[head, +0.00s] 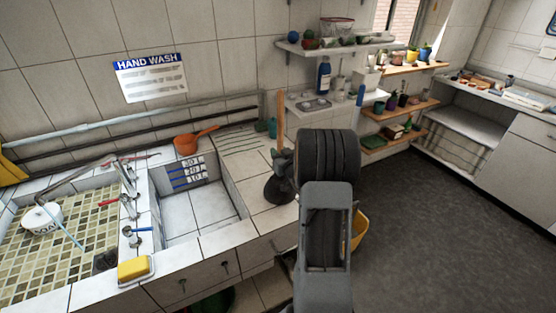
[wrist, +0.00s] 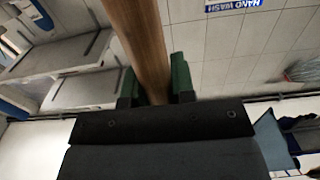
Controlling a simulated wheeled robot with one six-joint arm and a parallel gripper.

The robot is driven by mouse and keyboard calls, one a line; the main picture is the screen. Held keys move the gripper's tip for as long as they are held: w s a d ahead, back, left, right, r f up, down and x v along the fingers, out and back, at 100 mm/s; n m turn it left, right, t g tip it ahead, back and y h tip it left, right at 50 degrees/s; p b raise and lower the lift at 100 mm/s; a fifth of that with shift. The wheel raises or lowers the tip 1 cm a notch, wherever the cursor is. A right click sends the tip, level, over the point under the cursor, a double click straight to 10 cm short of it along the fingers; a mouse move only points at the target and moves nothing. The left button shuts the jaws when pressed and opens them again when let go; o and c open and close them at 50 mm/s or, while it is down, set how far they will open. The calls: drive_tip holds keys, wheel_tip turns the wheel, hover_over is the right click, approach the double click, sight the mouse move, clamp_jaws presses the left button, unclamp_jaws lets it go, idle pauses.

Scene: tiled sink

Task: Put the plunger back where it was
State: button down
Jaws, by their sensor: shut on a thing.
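The plunger has a wooden handle (head: 280,115) and a dark rubber cup (head: 279,189). It is upright at the right end of the tiled counter, right of the square basin. I cannot tell whether the cup touches the counter. My gripper (wrist: 155,82) is shut on the wooden handle, which runs up between its green fingers in the wrist view. In the head view my arm hides most of the gripper. The cup is not visible in the wrist view.
The square tiled basin (head: 196,213) is empty. An orange dipper (head: 187,145) lies on its back edge, and a yellow sponge (head: 135,269) is at the front edge. Shelves (head: 318,103) stand behind the plunger. A yellow bucket (head: 359,229) is partly hidden behind my arm. Open floor lies right.

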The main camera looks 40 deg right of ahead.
drive_tip(key=shift+w+d+f, duration=0.1)
drive_tip(key=shift+w+f, duration=0.15)
drive_tip(key=f, duration=0.1)
drive_tip(key=f+p, duration=0.1)
drive_tip(key=shift+w+d+f, duration=0.1)
drive_tip(key=shift+w+f, duration=0.1)
drive_tip(key=shift+f, duration=0.7)
drive_tip(key=c, duration=1)
unclamp_jaws()
drive_tip(key=shift+o, duration=0.2)
